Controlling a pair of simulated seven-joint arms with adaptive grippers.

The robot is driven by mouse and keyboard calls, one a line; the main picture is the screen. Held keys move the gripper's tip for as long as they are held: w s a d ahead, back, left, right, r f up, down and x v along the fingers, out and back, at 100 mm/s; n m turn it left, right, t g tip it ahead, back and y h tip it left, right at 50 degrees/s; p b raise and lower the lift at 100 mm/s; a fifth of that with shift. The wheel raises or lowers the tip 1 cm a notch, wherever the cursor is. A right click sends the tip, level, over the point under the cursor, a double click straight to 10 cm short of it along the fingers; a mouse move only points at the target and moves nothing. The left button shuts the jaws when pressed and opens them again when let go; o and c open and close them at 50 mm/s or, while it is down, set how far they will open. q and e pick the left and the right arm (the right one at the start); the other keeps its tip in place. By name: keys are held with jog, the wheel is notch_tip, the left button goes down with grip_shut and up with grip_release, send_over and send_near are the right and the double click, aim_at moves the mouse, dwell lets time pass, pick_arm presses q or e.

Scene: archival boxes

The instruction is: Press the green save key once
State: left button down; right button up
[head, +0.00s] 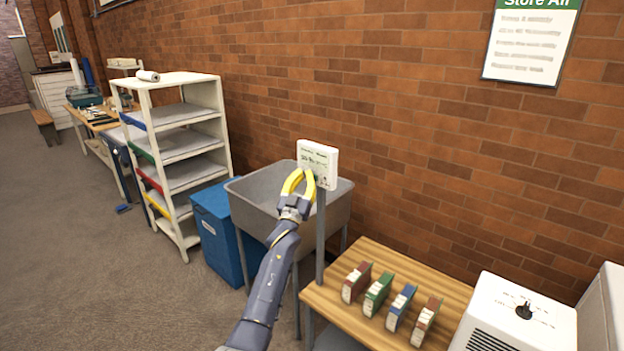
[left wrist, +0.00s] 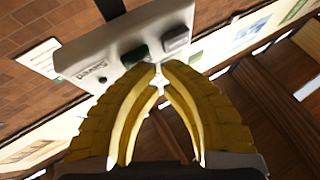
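The white control box (head: 318,163) stands on a grey post beside the sink. In the left wrist view the box (left wrist: 85,52) fills the upper part and shows a dark green key (left wrist: 134,55) and a grey key (left wrist: 176,40) side by side. My left gripper (head: 300,175), with yellow fingers, is in front of the box, its tips drawn together and empty. In the left wrist view the fingertips (left wrist: 160,68) overlap the lower right edge of the green key; I cannot tell whether they touch it. My right gripper is not in view.
A grey sink (head: 262,189) and a blue bin (head: 215,232) stand behind and left of my left arm. A wooden table (head: 345,312) at right holds several small coloured boxes (head: 378,294). A white machine (head: 515,318) stands at the lower right.

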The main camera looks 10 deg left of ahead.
pick_arm(q)
jog(key=shift+w+d, duration=0.1)
jog(key=shift+w, duration=0.1)
dwell(0.3)
jog(key=shift+s, duration=0.15)
jog(key=shift+s+a, duration=0.35)
jog(key=shift+s, duration=0.3)
jog(key=shift+s, duration=0.1)
jog(key=shift+s+a, duration=0.4)
jog(key=shift+s, duration=0.3)
jog(key=shift+s+a, duration=0.35)
jog(key=shift+s, duration=0.4)
jog(key=shift+s+a, duration=0.4)
jog(key=shift+s, duration=0.3)
